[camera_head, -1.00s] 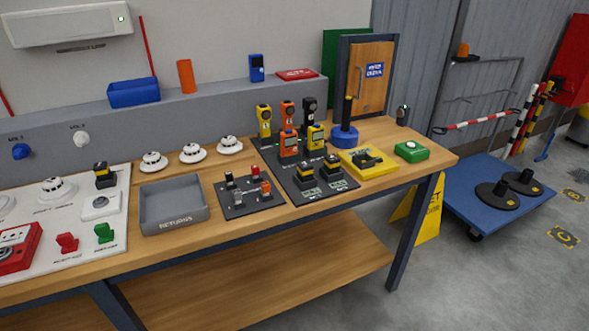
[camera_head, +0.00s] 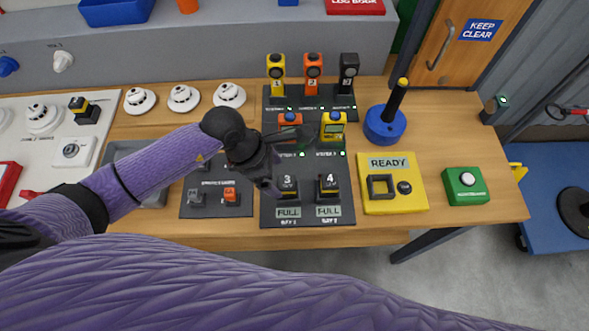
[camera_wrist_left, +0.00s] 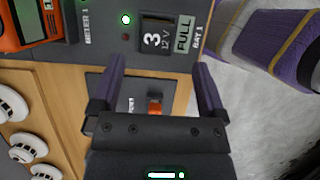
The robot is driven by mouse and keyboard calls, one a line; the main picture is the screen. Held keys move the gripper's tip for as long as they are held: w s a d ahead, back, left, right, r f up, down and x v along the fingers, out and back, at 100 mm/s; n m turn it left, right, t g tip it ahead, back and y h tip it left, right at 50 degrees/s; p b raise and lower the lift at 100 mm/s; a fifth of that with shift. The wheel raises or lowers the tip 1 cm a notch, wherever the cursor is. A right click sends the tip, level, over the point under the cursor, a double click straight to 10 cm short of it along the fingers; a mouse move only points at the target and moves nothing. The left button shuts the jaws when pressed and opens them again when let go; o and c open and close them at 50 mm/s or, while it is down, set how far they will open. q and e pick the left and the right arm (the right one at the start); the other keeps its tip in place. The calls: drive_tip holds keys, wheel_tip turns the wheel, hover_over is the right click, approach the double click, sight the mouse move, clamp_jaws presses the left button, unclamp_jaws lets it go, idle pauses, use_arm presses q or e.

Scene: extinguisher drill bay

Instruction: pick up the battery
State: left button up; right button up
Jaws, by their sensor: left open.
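My left gripper (camera_head: 281,160) is open and empty, above the board just behind and left of battery 3. In the left wrist view, battery 3 (camera_wrist_left: 158,38) lies beyond the open fingertips (camera_wrist_left: 162,68), roughly between their lines and apart from them. A similar black and yellow block (camera_head: 84,109) stands on the white board at the left. My right gripper is out of view.
Orange (camera_head: 290,121) and yellow (camera_head: 333,126) meters stand behind the bays. A yellow READY box (camera_head: 393,195) and a green box (camera_head: 465,187) are to the right. A small-parts board (camera_head: 215,205) and grey tray (camera_head: 122,150) lie left, partly under my arm.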

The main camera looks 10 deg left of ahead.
sight(284, 182)
use_arm(q)
drive_tip(key=b+x, duration=0.1)
drive_tip(key=x, duration=0.6)
drive_tip(key=shift+w+a, duration=0.1)
drive_tip(key=shift+w, duration=0.05)
drive_tip(key=shift+r, duration=0.1)
clamp_jaws()
